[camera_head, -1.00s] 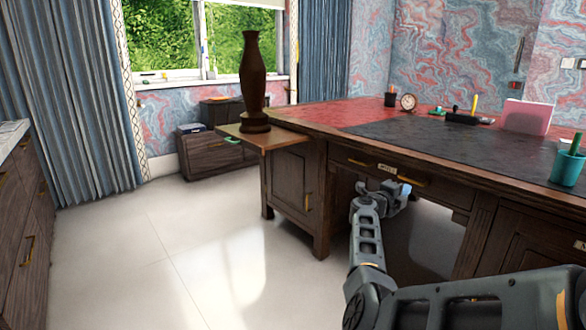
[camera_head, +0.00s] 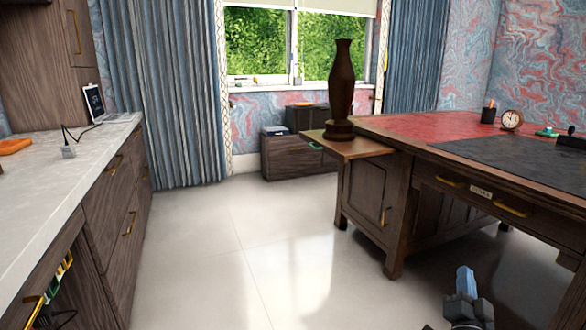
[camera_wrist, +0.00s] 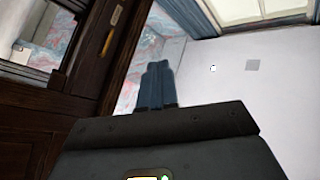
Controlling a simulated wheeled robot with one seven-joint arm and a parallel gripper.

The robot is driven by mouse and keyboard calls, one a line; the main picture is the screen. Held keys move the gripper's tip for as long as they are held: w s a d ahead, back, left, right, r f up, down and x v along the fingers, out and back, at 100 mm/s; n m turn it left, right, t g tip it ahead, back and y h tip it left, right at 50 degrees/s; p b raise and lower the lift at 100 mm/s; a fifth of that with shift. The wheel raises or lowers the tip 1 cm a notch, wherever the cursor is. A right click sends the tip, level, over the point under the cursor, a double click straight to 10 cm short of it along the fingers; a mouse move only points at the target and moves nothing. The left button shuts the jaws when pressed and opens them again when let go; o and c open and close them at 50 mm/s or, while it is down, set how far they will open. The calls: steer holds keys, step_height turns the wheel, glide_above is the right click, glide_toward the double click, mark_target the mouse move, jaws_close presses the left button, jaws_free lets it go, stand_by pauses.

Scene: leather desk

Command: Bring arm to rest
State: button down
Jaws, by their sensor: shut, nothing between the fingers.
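My gripper (camera_head: 465,281) shows at the bottom right of the head view, pointing up, below and in front of the desk's drawer. Its blue-grey fingers are together with nothing between them. The fingers (camera_wrist: 157,84) also show shut and empty in the middle of the wrist view. Most of my arm is out of the head view, below its bottom edge.
The wooden desk (camera_head: 440,160) stands at the right, with a dark vase (camera_head: 341,95) on its pull-out side board (camera_head: 375,148). A counter (camera_head: 60,190) with drawers runs along the left. Bare pale floor (camera_head: 220,240) lies between them.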

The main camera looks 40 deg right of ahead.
steer(key=s+a+n+t+y, duration=0.2)
steer(key=s+a+n+y, duration=0.25)
steer(key=a, duration=0.65)
steer(key=s+a+n+t+y, duration=0.2)
steer(key=s+a+n+y, duration=0.3)
steer(key=a, duration=0.5)
steer(key=s+a+n+t+y, duration=0.1)
steer(key=s+a+n+y, duration=0.35)
steer(key=a, duration=0.65)
steer(key=s+a+r+n+g+y, duration=0.2)
steer(key=s+a+r+n+y, duration=0.25)
steer(key=s+a, duration=0.35)
step_height(320, 180, up, 20)
steer(key=w+a+p, duration=0.1)
steer(key=p, duration=1.9)
steer(key=shift+r, duration=0.25)
steer(key=shift+w+n, duration=0.1)
steer(key=shift+n, duration=0.15)
